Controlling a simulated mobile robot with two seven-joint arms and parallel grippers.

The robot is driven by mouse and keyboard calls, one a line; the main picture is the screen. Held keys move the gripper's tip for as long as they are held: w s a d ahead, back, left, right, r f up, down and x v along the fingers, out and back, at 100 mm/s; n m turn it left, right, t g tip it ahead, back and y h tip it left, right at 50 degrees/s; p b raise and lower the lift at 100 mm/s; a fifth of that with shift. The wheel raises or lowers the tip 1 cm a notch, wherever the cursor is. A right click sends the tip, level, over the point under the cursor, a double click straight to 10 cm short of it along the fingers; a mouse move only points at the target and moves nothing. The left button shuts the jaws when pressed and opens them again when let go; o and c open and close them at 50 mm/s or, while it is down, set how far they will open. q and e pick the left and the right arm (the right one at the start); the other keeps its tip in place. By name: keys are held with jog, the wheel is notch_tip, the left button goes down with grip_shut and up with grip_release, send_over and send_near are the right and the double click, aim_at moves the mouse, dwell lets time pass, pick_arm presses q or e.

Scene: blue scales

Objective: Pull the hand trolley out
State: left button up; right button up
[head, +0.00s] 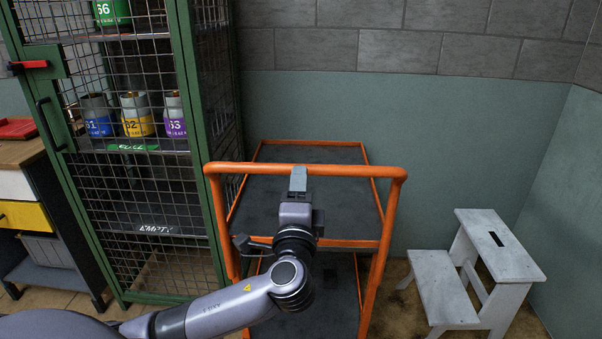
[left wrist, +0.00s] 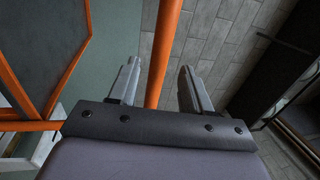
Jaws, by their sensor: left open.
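The hand trolley has an orange tube frame with a top push handle (head: 345,171) and dark grey shelves (head: 345,205). It stands against the back wall beside the green cage cabinet. My left gripper (head: 298,180) is at the middle of the handle bar, with a finger overlapping it in the head view. In the left wrist view the orange bar (left wrist: 168,40) shows between the two parted fingers. The gripper is open; I cannot tell whether a finger touches the bar. My left arm hides part of the lower trolley. My right gripper is not in view.
A green mesh cabinet (head: 189,130) with labelled cans stands close on the trolley's left. A white step stool (head: 500,262) stands to the right, with some floor between. A workbench (head: 30,215) with a yellow drawer is at far left.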

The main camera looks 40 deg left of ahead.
pick_arm(q)
jog(key=shift+x, duration=2.8)
jog(key=shift+f, duration=0.1)
grip_shut()
